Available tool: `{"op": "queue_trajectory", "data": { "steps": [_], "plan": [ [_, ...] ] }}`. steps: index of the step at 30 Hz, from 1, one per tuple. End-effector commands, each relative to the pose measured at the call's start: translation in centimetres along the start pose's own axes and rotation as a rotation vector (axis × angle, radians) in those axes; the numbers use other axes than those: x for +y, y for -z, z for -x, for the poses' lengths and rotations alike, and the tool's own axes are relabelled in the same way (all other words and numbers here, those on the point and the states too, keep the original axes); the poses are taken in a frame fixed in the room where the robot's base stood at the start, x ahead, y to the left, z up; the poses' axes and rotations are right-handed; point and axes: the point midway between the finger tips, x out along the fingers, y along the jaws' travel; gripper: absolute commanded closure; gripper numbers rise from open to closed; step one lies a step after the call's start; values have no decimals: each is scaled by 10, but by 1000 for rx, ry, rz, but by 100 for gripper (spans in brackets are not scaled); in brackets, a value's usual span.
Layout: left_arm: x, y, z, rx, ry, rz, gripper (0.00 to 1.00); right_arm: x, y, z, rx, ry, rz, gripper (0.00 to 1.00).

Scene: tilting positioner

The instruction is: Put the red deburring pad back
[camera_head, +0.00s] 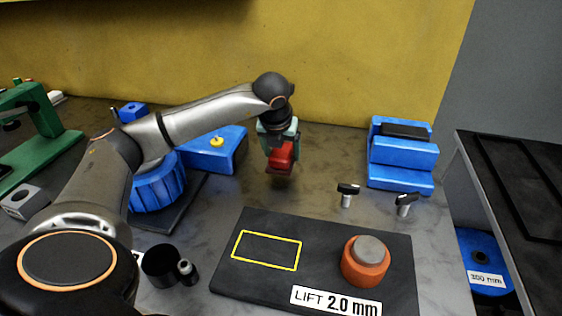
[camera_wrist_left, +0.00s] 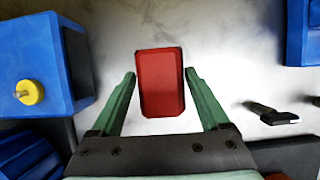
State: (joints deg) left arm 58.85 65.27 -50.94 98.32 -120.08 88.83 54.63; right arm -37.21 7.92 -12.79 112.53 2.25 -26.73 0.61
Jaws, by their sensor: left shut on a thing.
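The red deburring pad (camera_head: 281,158) is held in the jaws of my left gripper (camera_head: 280,148), above the grey table behind the dark mat. In the left wrist view the pad (camera_wrist_left: 161,84) is a red block between the two green fingers of the gripper (camera_wrist_left: 160,75). My left gripper is shut on it. A dark mat (camera_head: 225,272) at the front bears an empty yellow rectangle outline (camera_head: 267,250) and a "LIFT 2.0 mm" label (camera_head: 336,302). My right gripper is not in view.
An orange cylinder with a grey top (camera_head: 365,263) stands on the mat's right part. Two black-handled clamps (camera_head: 347,194) (camera_head: 405,204) stand behind it. A blue stepped block (camera_head: 402,160) is at back right, a blue block with yellow knob (camera_head: 224,152) left of the gripper. Black cups (camera_head: 160,265) stand front left.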

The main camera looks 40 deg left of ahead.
Motion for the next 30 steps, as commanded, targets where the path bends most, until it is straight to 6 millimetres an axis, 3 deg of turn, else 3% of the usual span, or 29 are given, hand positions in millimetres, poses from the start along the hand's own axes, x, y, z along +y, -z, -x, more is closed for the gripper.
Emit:
{"op": "queue_trajectory", "data": {
  "steps": [7,20,21,26,30],
  "plan": [
    [3,9,-32,2,-2,0,73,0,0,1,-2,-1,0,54],
    [3,12,-40,0,0,1,73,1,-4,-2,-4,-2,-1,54],
    [3,12,-38,1,-1,1,17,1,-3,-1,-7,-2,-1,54],
    [3,12,-38,1,-1,1,0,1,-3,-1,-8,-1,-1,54],
    [3,12,-38,1,-1,1,0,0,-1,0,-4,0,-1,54]
  ]
}}
